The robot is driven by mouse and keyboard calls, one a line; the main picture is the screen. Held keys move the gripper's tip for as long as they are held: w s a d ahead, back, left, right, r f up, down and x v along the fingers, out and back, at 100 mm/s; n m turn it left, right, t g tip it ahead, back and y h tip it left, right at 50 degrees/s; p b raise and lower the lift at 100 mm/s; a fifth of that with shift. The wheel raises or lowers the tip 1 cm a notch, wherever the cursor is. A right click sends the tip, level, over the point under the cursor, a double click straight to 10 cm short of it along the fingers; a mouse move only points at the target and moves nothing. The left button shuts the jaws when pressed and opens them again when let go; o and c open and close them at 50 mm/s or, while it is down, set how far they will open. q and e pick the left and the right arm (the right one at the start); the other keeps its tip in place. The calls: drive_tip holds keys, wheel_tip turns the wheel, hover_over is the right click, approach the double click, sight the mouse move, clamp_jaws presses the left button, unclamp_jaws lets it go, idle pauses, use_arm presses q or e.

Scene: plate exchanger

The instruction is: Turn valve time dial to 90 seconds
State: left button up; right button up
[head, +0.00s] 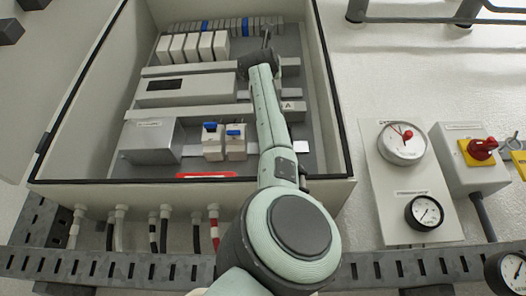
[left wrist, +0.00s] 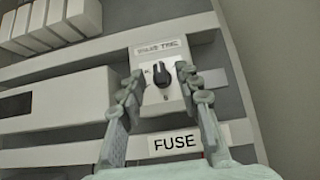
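The valve time dial (left wrist: 161,74) is a black knob on a light unit whose label is only partly legible. My left gripper (left wrist: 160,80) is open, with one finger on each side of the knob and a visible gap to both. In the head view my left arm reaches up into the open cabinet, and the left gripper (head: 266,38) is small at its end near the upper right inside. There the dial is hidden behind the gripper and wrist. The scale marks around the knob are too small to read. My right gripper is in neither view.
The cabinet rim (head: 335,110) stands close to the right of my arm. A FUSE label (left wrist: 175,143) sits below the dial. Grey modules (head: 187,88) fill the cabinet's left side. Gauges (head: 402,143) and a red rotary switch (head: 481,149) are on the wall to the right.

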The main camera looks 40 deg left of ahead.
use_arm(q)
drive_tip(key=v, duration=1.1)
drive_tip(key=shift+s+f, duration=0.2)
drive_tip(key=shift+f, duration=0.1)
